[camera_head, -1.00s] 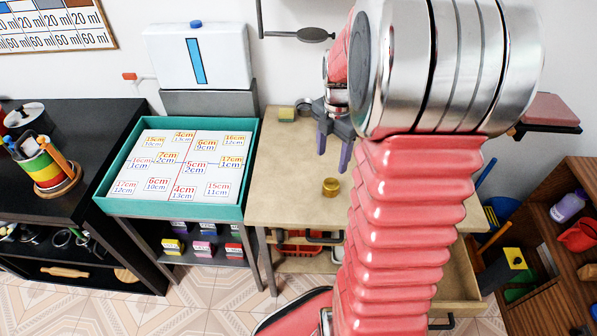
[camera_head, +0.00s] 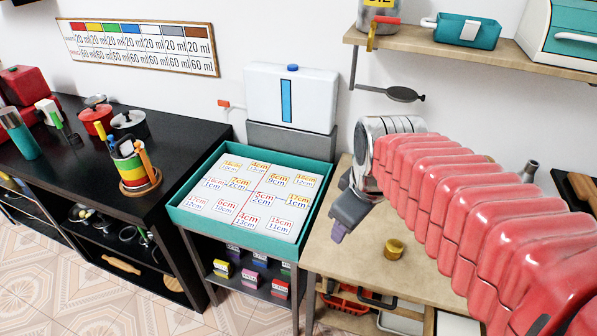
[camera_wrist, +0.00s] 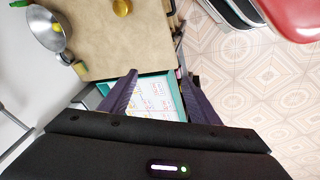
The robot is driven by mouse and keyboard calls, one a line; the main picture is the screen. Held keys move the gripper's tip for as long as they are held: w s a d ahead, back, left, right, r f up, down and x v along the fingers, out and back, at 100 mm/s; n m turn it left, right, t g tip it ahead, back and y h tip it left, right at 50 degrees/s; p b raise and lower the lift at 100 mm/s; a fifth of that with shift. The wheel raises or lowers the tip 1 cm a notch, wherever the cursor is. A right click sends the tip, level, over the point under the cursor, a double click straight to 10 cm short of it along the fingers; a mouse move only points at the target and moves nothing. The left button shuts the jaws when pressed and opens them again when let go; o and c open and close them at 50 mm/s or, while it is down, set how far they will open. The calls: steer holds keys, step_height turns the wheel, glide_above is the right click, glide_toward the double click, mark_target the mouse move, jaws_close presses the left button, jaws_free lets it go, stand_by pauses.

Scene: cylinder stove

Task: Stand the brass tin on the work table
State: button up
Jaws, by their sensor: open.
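The brass tin (camera_head: 393,249) is a small round gold-coloured pot standing on the wooden work table (camera_head: 348,263), near its front. It also shows in the wrist view (camera_wrist: 122,8) at the top, on the tan table top. My gripper (camera_head: 338,232) is to the left of the tin in the head view, by the table's left side, with nothing between its fingers. In the wrist view my gripper (camera_wrist: 160,92) has its two purple fingers wide apart, with the teal tray (camera_wrist: 178,95) seen beyond them. The tin is clear of the fingers.
The teal-rimmed tray (camera_head: 247,247) with the number cards stands left of the table. A black counter (camera_head: 95,172) with pots is farther left. A wall shelf (camera_head: 468,52) hangs above.

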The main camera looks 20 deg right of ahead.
steer(key=s+a+r+m+t, duration=0.1)
steer(key=s+a+m, duration=0.4)
steer(key=a+m, duration=0.1)
steer(key=shift+s+r+t+y, duration=0.25)
steer(key=shift+s+t+y, duration=0.05)
steer(key=shift+s+t, duration=0.1)
steer(key=shift+c, duration=0.3)
